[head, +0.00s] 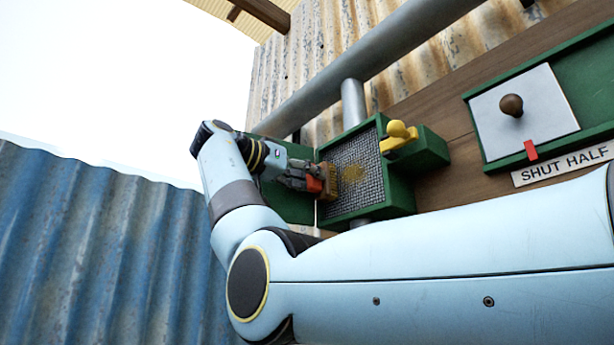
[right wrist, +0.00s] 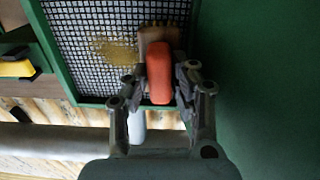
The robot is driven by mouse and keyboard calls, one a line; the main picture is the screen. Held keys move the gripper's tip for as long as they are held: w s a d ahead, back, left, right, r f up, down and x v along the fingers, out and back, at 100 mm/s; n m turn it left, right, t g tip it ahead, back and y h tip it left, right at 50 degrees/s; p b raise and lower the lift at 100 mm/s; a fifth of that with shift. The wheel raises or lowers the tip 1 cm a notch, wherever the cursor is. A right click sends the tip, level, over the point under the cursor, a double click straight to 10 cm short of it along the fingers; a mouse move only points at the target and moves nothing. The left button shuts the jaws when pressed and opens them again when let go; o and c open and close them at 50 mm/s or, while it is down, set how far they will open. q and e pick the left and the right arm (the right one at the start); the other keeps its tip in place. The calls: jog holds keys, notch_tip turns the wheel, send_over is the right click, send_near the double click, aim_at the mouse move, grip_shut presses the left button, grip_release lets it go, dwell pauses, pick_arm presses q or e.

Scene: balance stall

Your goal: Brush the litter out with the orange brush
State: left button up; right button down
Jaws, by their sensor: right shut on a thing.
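My right gripper (head: 308,181) is shut on the orange brush (head: 329,181). In the right wrist view the gripper (right wrist: 160,88) has its fingers on either side of the orange brush (right wrist: 159,76). The brush's tan bristles are at or close to the mesh of a green-framed box (head: 371,215); I cannot tell if they touch. The litter is a yellow-brown patch (head: 352,174) on the mesh, just beside the bristles. It also shows in the right wrist view as a yellowish patch (right wrist: 116,51) left of the brush. My left gripper is not in view.
A yellow knob (head: 399,134) sits on a green block right of the mesh box. Further right are a pale panel with a brown knob (head: 511,105), a red tab (head: 531,150) and a "SHUT HALF" sign (head: 562,164). A grey pipe (head: 385,62) runs above. A green panel (head: 283,207) adjoins the box.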

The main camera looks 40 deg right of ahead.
jog(key=shift+d, duration=0.55)
